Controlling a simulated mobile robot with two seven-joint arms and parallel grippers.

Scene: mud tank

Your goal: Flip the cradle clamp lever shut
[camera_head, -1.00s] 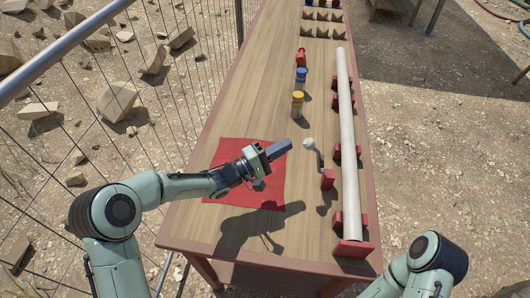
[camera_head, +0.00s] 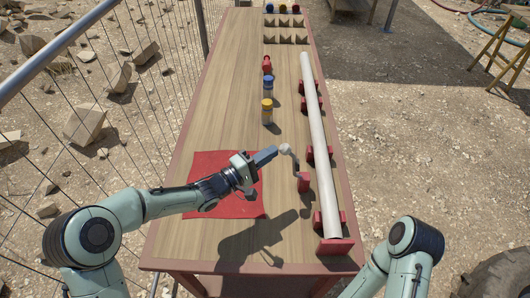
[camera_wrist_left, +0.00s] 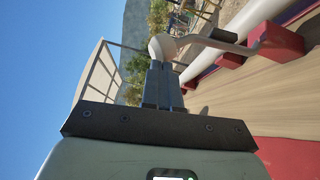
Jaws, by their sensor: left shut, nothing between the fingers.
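The clamp lever is a thin bent arm with a pale round knob (camera_head: 285,149). The lever's arm (camera_wrist_left: 215,42) runs right to the red block. My right arm shows at the lower right, its gripper out of view.
A yellow-capped jar (camera_head: 267,112), a blue-capped jar (camera_head: 268,86) and a red object (camera_head: 267,65) stand left of the tube. A red mat (camera_head: 215,205) lies under my left arm. A sectioned tray (camera_head: 286,32) is at the far end. A wire fence runs along the left.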

